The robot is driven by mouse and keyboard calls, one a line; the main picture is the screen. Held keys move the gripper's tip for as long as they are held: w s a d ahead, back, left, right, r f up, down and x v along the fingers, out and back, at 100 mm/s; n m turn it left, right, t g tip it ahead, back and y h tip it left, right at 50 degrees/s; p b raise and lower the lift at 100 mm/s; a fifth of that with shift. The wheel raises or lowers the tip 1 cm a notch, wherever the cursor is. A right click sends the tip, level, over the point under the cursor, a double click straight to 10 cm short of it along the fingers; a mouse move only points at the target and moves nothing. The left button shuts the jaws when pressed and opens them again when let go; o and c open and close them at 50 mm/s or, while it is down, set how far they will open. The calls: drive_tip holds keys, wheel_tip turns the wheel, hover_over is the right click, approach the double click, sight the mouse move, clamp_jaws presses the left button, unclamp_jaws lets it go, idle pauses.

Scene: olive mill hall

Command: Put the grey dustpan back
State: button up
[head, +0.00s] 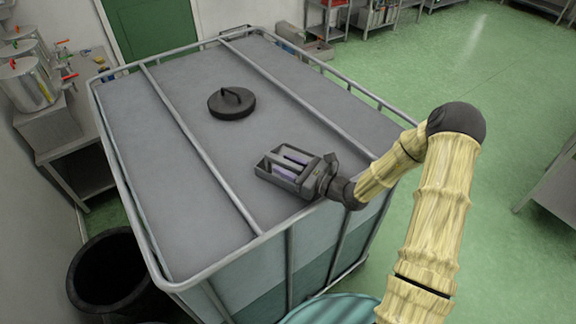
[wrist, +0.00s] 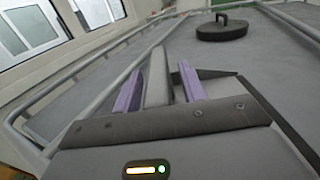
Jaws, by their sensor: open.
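The grey dustpan (head: 275,175) appears to lie on top of the large caged tank (head: 180,140), near its right front edge. My gripper (head: 288,164) is low over it, with its purple fingers within the pan's outline. In the wrist view, a grey bar (wrist: 158,78), which looks like the dustpan's handle, lies between the two purple fingers (wrist: 160,88). The fingers are open, one on each side of the bar. Whether either finger touches it I cannot tell. My gripper's body hides part of the pan.
A round black lid with a handle (head: 231,103) sits on the tank top, behind the gripper. Metal rails (head: 265,235) run around and across the top. A black bin (head: 108,272) stands at left, near steel pots (head: 27,84). Green floor (head: 470,80) is open at right.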

drive_tip(key=shift+r, duration=0.15)
drive_tip(key=shift+d, duration=0.25)
drive_tip(key=b+v, duration=0.6)
drive_tip(key=v, duration=0.5)
drive_tip(key=shift+s+d, duration=0.2)
drive_tip(key=shift+s, duration=0.15)
drive_tip(key=shift+a, duration=0.1)
